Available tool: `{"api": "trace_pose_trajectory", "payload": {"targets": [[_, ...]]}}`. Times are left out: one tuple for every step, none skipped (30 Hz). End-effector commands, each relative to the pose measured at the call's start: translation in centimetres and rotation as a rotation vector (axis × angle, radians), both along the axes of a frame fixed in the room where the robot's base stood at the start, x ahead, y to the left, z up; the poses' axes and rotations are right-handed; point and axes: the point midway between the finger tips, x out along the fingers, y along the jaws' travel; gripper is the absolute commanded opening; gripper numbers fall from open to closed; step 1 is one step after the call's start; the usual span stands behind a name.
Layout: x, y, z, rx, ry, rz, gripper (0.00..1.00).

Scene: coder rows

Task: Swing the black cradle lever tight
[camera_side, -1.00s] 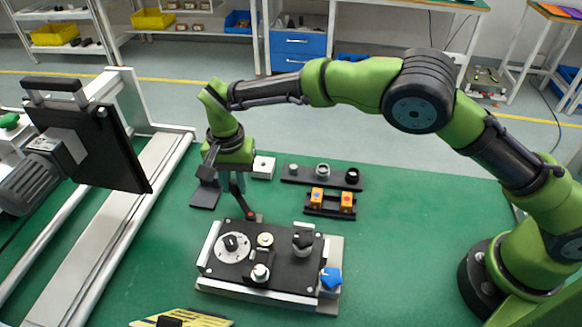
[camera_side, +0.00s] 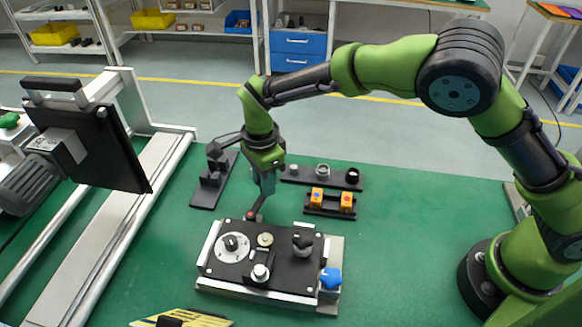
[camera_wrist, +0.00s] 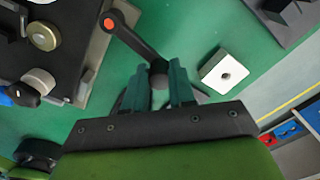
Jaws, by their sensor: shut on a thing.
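The black cradle lever (camera_side: 257,207) stands out from the back edge of the black fixture plate (camera_side: 215,267). Its red-capped pivot is at the plate edge. In the wrist view, the lever (camera_wrist: 135,42) runs from the orange-red pivot cap down to a dark round knob at its free end. My gripper (camera_side: 265,188) is shut on that knob. In the wrist view my gripper (camera_wrist: 160,82) has one teal finger on each side of the knob. The side view hides most of the grip behind the fingers.
Behind stand a dark rack (camera_side: 330,205) with orange blocks and a black stand (camera_side: 210,180). A white block (camera_wrist: 223,73) lies close to my fingers.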

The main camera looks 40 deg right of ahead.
Motion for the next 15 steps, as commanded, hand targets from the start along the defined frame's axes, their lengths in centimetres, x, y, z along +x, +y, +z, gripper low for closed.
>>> {"api": "trace_pose_trajectory", "payload": {"targets": [[-0.2, -0.1, 0.2, 0.002, -0.003, -0.038, 0.00], [-0.4, -0.2, 0.2, 0.001, -0.003, -0.062, 0.00], [-0.5, -0.3, 0.2, 0.001, -0.003, -0.091, 0.00], [-0.7, -0.3, 0.2, 0.001, -0.003, -0.113, 0.00], [-0.8, -0.4, 0.2, 0.002, -0.003, -0.134, 0.00], [-1.0, -0.5, 0.2, 0.002, -0.003, -0.160, 0.00], [-1.1, -0.5, 0.2, 0.002, -0.003, -0.179, 0.00], [-1.2, -0.6, 0.2, 0.002, -0.004, -0.196, 0.00], [-1.3, -0.6, 0.2, 0.002, -0.004, -0.216, 0.00], [-1.4, -0.7, 0.2, 0.002, -0.004, -0.231, 0.00], [-1.5, -0.7, 0.2, 0.002, -0.004, -0.244, 0.00], [-1.6, -0.7, 0.2, 0.002, -0.004, -0.260, 0.00], [-1.7, -0.7, 0.2, 0.002, -0.004, -0.272, 0.00], [-1.7, -0.8, 0.2, 0.002, -0.003, -0.281, 0.00], [-1.8, -0.8, 0.2, 0.002, -0.003, -0.293, 0.00]]}}
